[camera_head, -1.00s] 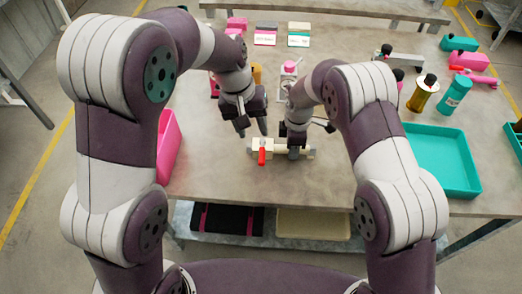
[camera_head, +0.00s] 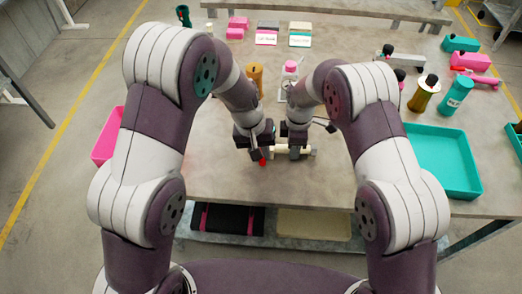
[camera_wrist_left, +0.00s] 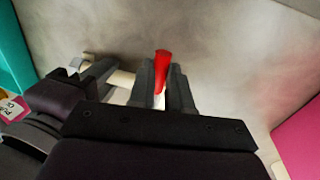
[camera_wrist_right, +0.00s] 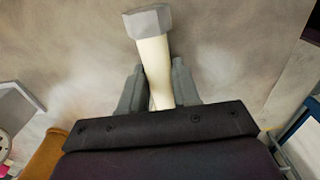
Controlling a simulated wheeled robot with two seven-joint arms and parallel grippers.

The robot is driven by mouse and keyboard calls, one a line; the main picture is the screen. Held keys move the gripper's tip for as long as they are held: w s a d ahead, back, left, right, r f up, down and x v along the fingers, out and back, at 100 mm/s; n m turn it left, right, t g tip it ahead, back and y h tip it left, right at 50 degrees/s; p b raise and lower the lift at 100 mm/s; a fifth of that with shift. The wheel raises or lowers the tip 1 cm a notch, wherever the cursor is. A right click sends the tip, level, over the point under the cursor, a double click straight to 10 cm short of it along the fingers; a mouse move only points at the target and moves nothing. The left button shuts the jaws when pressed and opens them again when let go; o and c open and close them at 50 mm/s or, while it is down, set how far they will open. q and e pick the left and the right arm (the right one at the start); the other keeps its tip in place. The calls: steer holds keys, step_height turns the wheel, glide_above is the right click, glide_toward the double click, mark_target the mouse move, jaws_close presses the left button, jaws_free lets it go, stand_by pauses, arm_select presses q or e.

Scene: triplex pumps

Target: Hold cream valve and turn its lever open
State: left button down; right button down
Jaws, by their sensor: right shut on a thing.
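The cream valve (camera_head: 306,152) lies low over the table in front of me, its pipe running left to right. Its grey hex end (camera_wrist_right: 148,20) shows in the right wrist view. My right gripper (camera_head: 294,152) is shut on the cream pipe (camera_wrist_right: 154,62). The red lever (camera_head: 263,162) is at the valve's left part and points toward me. My left gripper (camera_head: 257,155) is open, with its fingers on either side of the red lever (camera_wrist_left: 163,62) in the left wrist view. The valve's middle is partly hidden by the grippers.
A pink bin (camera_head: 106,148) stands at the left table edge and a teal tray (camera_head: 440,165) at the right. Bottles, including a gold one (camera_head: 424,94) and a teal one (camera_head: 454,95), stand back right. The table front is clear.

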arm_select(q)
steer(key=shift+a+m, duration=0.1)
steer(key=shift+m, duration=0.2)
steer(key=m, duration=0.1)
steer(key=a+m, duration=0.2)
steer(key=shift+w+g, duration=0.25)
steer(key=shift+g, duration=0.05)
steer(key=m, duration=0.1)
steer(key=a+m, duration=0.1)
steer(key=w+m, duration=0.1)
steer(key=m, duration=0.1)
steer(key=shift+a+g, duration=0.25)
steer(key=shift+g, duration=0.05)
steer(key=m, duration=0.1)
steer(key=w+a+m, duration=0.1)
steer(key=m, duration=0.1)
steer(key=shift+w+a+m+g+y, duration=0.1)
steer(key=shift+w+m+g+y, duration=0.1)
steer(key=shift+m+g+y, duration=0.15)
steer(key=shift+w+a+m+y, duration=0.25)
steer(key=shift+w+m, duration=0.25)
steer(key=shift+m, duration=0.45)
steer(key=shift+w+a+m+y, duration=0.2)
steer(key=shift+w+m, duration=0.25)
steer(key=shift+m, duration=0.45)
steer(key=c, duration=1.1)
jaws_free()
steer(key=shift+o, duration=0.2)
